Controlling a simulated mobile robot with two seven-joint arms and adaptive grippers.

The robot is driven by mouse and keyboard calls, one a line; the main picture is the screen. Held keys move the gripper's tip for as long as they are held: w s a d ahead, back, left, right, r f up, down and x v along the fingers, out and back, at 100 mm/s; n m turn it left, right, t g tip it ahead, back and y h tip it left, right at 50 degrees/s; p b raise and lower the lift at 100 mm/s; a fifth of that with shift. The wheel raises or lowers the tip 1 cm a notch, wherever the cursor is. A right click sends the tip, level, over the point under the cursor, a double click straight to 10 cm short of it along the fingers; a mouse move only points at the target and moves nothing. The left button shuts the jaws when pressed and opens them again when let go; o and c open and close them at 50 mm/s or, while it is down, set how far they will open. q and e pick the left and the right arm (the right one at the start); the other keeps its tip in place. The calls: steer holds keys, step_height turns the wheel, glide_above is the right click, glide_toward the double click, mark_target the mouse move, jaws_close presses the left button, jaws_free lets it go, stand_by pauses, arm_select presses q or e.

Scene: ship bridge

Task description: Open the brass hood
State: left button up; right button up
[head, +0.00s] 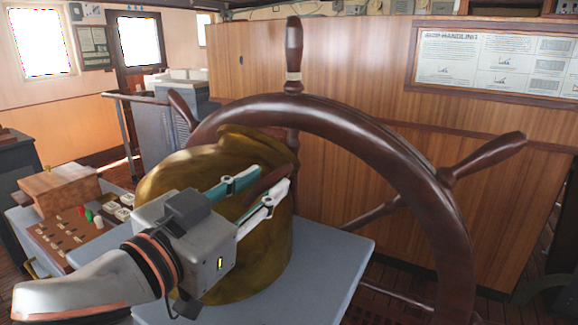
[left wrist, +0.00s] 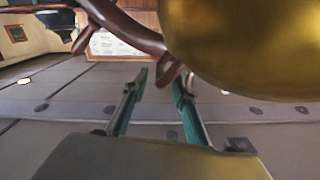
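In the left wrist view the hood (left wrist: 255,45) fills the upper right. My left gripper (head: 265,195) is in front of the hood's right side in the head view, fingers pointing right and up. In the left wrist view its two fingers (left wrist: 160,82) are apart. A dark brown wooden piece shows between or behind the fingers; I cannot tell whether they touch it. My right gripper is not in view.
The wooden wheel (head: 385,150) arches close behind and right of the hood; its rim and spoke handles also show in the left wrist view (left wrist: 125,25). A console with switches (head: 75,230) stands at the left. A wood-panelled wall (head: 340,70) is behind.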

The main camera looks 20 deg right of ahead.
mark_target(287, 168)
arm_select(q)
steer(key=x, duration=0.7)
steer(key=shift+b, duration=0.4)
jaws_close()
